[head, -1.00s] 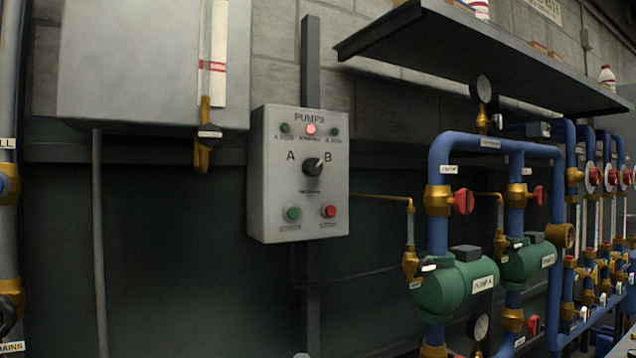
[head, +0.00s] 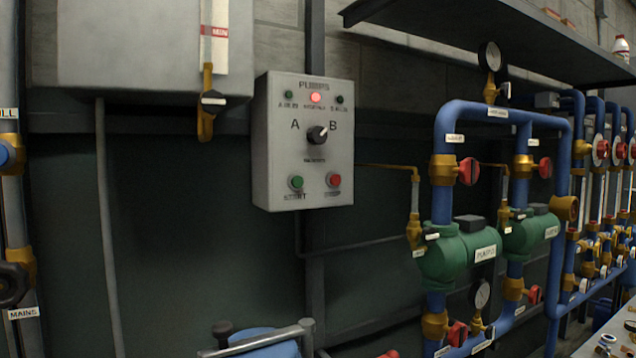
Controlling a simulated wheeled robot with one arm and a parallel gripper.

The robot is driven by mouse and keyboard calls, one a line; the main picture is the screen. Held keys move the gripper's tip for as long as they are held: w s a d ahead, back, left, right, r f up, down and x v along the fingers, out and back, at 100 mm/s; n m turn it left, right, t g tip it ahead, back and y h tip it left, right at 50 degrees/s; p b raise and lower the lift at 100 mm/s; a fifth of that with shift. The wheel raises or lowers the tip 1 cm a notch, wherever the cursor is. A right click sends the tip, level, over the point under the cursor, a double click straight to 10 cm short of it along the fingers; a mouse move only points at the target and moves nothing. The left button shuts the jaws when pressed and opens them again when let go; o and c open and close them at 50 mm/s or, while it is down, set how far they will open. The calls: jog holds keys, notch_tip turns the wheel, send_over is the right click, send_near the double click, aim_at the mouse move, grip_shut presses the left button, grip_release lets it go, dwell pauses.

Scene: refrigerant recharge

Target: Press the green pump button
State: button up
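The pump control box (head: 309,142) is a pale grey panel marked PUMPS, mounted on the wall left of the middle in the head view. The green start button (head: 296,182) is at its lower left. The red stop button (head: 334,180) is beside it at the lower right. A black selector knob (head: 317,134) sits between the letters A and B, its white mark pointing up and right towards B. Above it the middle lamp glows red. Nothing covers the buttons. My gripper is not in view.
Two green pumps (head: 458,256) on blue pipes stand to the right, with red-handled valves and gauges. A dark shelf (head: 480,35) juts out above them. A grey tank (head: 130,50) hangs upper left. A blue object with a metal bar (head: 262,340) is at the bottom edge.

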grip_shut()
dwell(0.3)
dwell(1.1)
